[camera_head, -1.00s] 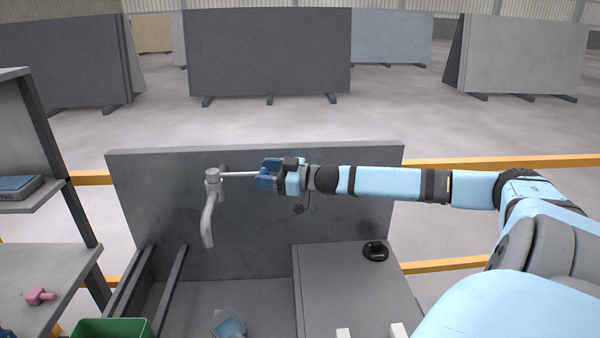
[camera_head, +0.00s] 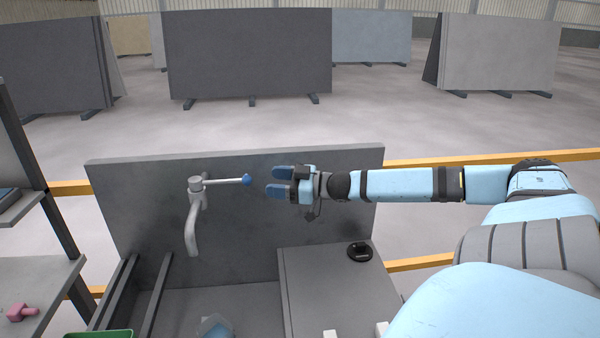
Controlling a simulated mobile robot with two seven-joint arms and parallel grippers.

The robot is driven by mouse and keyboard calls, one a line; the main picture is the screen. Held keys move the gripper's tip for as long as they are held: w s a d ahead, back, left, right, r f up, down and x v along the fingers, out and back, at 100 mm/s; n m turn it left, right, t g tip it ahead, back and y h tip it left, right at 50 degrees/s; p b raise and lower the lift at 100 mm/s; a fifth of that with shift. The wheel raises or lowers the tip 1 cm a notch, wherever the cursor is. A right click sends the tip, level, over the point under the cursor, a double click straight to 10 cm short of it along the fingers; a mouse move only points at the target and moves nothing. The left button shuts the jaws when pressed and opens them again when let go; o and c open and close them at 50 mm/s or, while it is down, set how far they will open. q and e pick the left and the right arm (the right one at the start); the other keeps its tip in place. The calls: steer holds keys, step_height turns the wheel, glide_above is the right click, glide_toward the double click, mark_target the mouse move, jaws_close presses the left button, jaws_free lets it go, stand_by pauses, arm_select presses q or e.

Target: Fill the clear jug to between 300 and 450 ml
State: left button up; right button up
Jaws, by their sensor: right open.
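A grey tap (camera_head: 195,205) with a downward spout stands in front of the upright slab; its lever (camera_head: 225,182) points right and ends in a blue knob (camera_head: 247,180). My right gripper (camera_head: 271,181) is open, its two blue fingers just right of the knob, apart from it and empty. The clear jug (camera_head: 214,328) is at the bottom edge, below and a little right of the spout, partly cut off. It looks bluish inside; its level and marks cannot be read. No stream shows under the spout. My left gripper is not in view.
A dark upright slab (camera_head: 330,210) stands behind the tap. A grey block top (camera_head: 315,280) holds a black round object (camera_head: 360,252). A green bin (camera_head: 98,334) and a shelf with a pink object (camera_head: 22,312) are at left. Two pale pieces show at the bottom edge.

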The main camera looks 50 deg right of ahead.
steer(key=p+v, duration=0.2)
steer(key=v, duration=0.3)
steer(key=shift+s+d, duration=0.15)
steer(key=shift+s, duration=0.2)
stand_by(0.4)
